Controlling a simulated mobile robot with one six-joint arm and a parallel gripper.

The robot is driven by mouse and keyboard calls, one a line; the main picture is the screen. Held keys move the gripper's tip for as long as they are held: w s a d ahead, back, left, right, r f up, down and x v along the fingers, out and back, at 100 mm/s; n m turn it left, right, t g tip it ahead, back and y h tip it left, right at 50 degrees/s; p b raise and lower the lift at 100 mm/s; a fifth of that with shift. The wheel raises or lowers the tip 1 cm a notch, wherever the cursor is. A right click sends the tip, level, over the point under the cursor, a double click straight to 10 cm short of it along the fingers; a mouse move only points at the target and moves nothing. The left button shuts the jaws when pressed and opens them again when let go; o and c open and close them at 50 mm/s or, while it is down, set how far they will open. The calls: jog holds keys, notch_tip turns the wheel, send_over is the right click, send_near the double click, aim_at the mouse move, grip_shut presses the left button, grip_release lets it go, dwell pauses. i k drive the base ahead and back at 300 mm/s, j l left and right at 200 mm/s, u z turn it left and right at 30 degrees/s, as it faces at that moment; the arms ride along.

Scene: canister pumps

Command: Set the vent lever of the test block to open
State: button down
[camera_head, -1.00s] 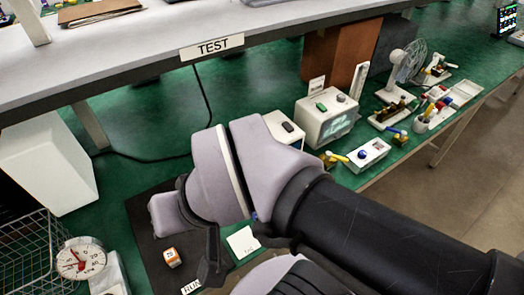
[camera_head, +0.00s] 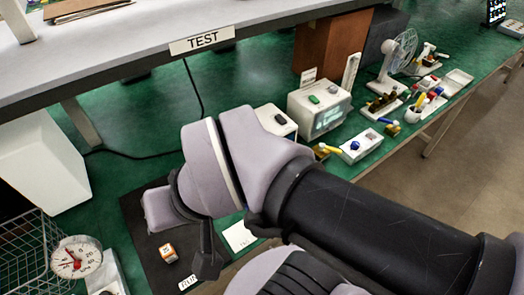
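A brass fitting with a yellow lever (camera_head: 326,150) stands on the green bench right of the arm, beside a white box with a blue knob (camera_head: 354,146). A smaller brass fitting with a blue lever (camera_head: 389,125) stands farther right. I cannot tell which of these, if any, is the test block, or whether a vent lever is open. My arm crosses the middle of the view. Only a dark piece at its end, part of my gripper (camera_head: 207,257), shows above the black mat; the arm hides the rest. Its fingertips and anything between them cannot be made out.
A shelf with a TEST sign (camera_head: 202,40) overhangs the bench. A wire basket (camera_head: 30,245) and dial gauge (camera_head: 76,257) are at lower left. A white instrument (camera_head: 320,108) and fan (camera_head: 400,52) stand at the right.

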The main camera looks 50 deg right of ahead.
aim_at(322, 146)
jog(key=k+l+z, duration=0.15)
jog(key=k+z, duration=0.15)
jog(key=z, duration=0.2)
jog(key=k+l+z, duration=0.25)
jog(key=z, duration=0.2)
